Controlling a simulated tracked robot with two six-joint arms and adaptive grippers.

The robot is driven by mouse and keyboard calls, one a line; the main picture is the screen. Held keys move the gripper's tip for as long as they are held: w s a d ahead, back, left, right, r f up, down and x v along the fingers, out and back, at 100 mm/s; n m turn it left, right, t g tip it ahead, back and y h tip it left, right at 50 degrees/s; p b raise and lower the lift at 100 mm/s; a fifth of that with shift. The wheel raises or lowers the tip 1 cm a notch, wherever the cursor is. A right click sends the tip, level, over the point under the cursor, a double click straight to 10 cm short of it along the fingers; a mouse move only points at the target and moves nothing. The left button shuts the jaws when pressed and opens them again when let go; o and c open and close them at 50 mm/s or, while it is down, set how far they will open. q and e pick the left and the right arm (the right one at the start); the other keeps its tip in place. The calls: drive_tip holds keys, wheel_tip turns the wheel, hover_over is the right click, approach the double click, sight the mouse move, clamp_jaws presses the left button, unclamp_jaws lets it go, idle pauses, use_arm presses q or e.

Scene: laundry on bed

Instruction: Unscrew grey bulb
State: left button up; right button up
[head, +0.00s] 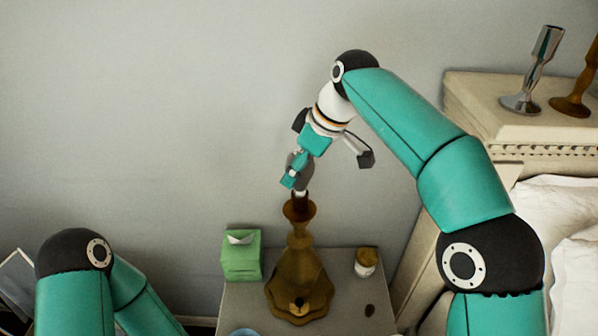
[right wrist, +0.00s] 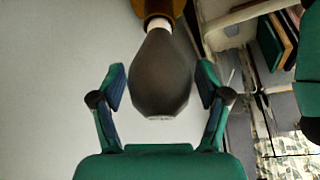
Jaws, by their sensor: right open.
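The grey bulb (right wrist: 160,75) sits upright in the socket of a brown lamp base, with its white neck at the socket. It shows partly behind my gripper in the head view (head: 305,172). The lamp base (head: 298,265) stands on a small bedside table (head: 345,310). My right gripper (right wrist: 163,88) is open, with one finger on each side of the bulb and a gap visible on both sides. In the head view the right gripper (head: 296,172) is above the lamp. My left arm shows at the lower left, but its gripper is out of view.
A green tissue box (head: 241,258) stands left of the lamp, and a small jar with a brown lid (head: 366,262) stands right. A blue round item (head: 243,332) is at the table's front. A silver candlestick (head: 535,70) and a brown one (head: 580,95) stand on the headboard.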

drive_tip(key=shift+m+t+h+b, duration=0.3)
drive_tip(key=shift+m+t+b, duration=0.15)
drive_tip(key=shift+m, duration=0.65)
drive_tip(key=shift+m+t+h, duration=0.3)
drive_tip(key=shift+m+t, duration=0.05)
drive_tip(key=shift+m, duration=0.85)
drive_tip(key=m+h, duration=0.1)
drive_tip(key=m, duration=0.2)
drive_tip(key=shift+r+m+t, duration=0.1)
drive_tip(key=shift+m+t, duration=0.2)
drive_tip(key=shift+t, duration=0.1)
drive_tip(key=shift+m+h, duration=0.6)
drive_tip(key=shift+m, duration=0.5)
drive_tip(key=m+h+p, duration=0.1)
drive_tip(key=m, duration=0.2)
drive_tip(key=shift+m+h+p, duration=0.3)
drive_tip(key=shift+p, duration=0.1)
drive_tip(key=shift+r+m+h+p, duration=0.1)
drive_tip(key=shift+m+h+p, duration=0.3)
drive_tip(key=shift+m+p, duration=0.65)
drive_tip(key=shift+m+h+b, duration=0.3)
drive_tip(key=shift+m, duration=0.55)
drive_tip(key=m+h, duration=0.1)
drive_tip(key=m, duration=0.2)
drive_tip(key=shift+g, duration=0.4)
drive_tip(key=shift+d, duration=0.1)
